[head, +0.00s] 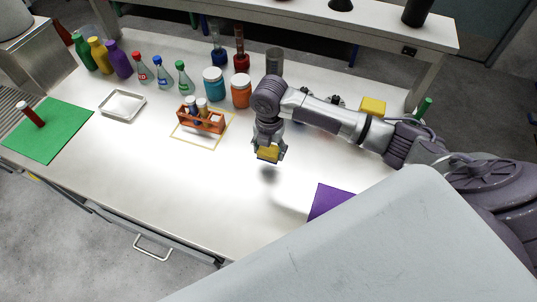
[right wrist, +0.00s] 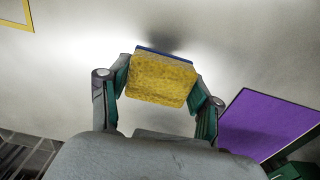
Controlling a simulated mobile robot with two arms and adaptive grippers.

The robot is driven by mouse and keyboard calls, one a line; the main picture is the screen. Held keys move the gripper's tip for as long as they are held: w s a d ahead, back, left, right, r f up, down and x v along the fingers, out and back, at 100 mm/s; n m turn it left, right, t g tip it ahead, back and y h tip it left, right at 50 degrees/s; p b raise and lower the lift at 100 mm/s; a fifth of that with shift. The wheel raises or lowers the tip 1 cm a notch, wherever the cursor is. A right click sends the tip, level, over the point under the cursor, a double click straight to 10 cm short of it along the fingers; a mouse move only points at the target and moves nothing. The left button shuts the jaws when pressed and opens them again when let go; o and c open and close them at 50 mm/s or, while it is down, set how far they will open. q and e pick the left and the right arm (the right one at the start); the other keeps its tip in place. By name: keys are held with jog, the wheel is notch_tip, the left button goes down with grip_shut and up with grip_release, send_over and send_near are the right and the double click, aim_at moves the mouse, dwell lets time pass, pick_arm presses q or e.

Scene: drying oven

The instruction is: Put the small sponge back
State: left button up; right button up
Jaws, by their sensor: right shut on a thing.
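The small sponge (head: 267,154) is yellow, with a thin blue layer that shows along its far edge in the right wrist view (right wrist: 162,79). My right gripper (head: 268,157) is shut on it, with one finger at each side. The sponge hangs above the white table, and its shadow lies on the table apart from it. In the right wrist view the two fingers of my right gripper (right wrist: 161,88) reach the sponge's left and right sides. My left gripper is not in view.
A purple mat (head: 328,200) lies right of the sponge. A test tube rack (head: 203,120) stands in a yellow outline at left. Bottles, flasks and jars line the back. A white tray (head: 122,104) and green mat (head: 48,130) are at far left. A larger yellow block (head: 373,107) lies behind my right arm. The middle front is clear.

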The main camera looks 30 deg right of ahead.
aim_at(269, 157)
jog(key=shift+w+f, duration=0.2)
jog(key=shift+w, duration=0.1)
jog(key=shift+f, duration=0.25)
jog(key=shift+f+p, duration=0.4)
jog(key=shift+f, duration=1.4)
jog(key=shift+f, duration=0.2)
jog(key=o, duration=1.1)
jog(key=shift+r, duration=0.1)
